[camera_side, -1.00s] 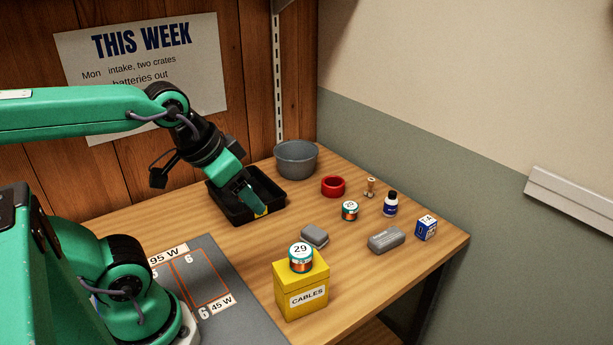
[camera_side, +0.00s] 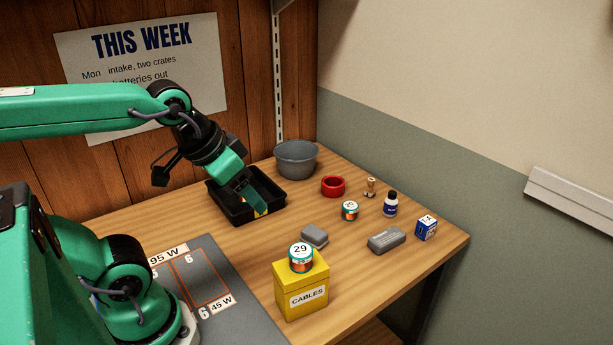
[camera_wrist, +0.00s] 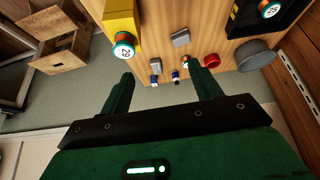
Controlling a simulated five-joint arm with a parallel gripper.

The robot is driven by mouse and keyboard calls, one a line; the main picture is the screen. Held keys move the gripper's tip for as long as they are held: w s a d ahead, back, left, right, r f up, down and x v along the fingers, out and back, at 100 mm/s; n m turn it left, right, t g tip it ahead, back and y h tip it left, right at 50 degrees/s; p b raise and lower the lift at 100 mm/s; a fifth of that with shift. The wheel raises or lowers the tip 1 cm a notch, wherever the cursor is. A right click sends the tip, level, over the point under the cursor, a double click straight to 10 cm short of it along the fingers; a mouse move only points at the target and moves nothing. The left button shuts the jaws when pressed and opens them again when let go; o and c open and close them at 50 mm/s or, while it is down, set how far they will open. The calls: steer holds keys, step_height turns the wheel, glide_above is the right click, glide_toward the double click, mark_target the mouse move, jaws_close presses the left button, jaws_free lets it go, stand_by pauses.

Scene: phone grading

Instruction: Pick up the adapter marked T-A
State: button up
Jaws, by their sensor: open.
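I cannot make out the mark T-A on anything. A blue-and-white box (camera_side: 427,229) stands near the table's right edge, its small print unclear. A small grey block (camera_side: 314,236) and a longer grey case (camera_side: 386,240) lie on the table; in the wrist view the block (camera_wrist: 180,37) and case (camera_wrist: 155,64) are small, with no readable mark. My gripper (camera_side: 264,204) is over the black tray (camera_side: 222,211) in the side view, well left of the blue box. In the wrist view my gripper (camera_wrist: 162,72) has its fingers apart with nothing between them close by.
A yellow CABLES box (camera_side: 302,288) bears a tin marked 29 (camera_side: 301,259). Another tin (camera_side: 349,211), red ring (camera_side: 333,187), wooden piece (camera_side: 370,188), blue bottle (camera_side: 390,205) and grey bowl (camera_side: 296,161) stand around. A tin (camera_wrist: 269,9) shows in the tray. A grey mat (camera_side: 238,303) lies in front.

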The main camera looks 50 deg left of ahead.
steer(key=w+d+r, duration=0.1)
steer(key=w+r, duration=0.1)
steer(key=w, duration=1)
steer(key=n, duration=0.2)
glide_above(426, 221)
steer(key=s, duration=0.3)
step_height(426, 221, down, 19)
steer(key=shift+a+f+h, duration=0.15)
steer(key=shift+a+h, duration=0.15)
steer(key=shift+h, duration=0.1)
steer(key=shift+w, duration=0.1)
steer(key=shift+x, duration=1.3)
steer(key=shift+x, duration=2.55)
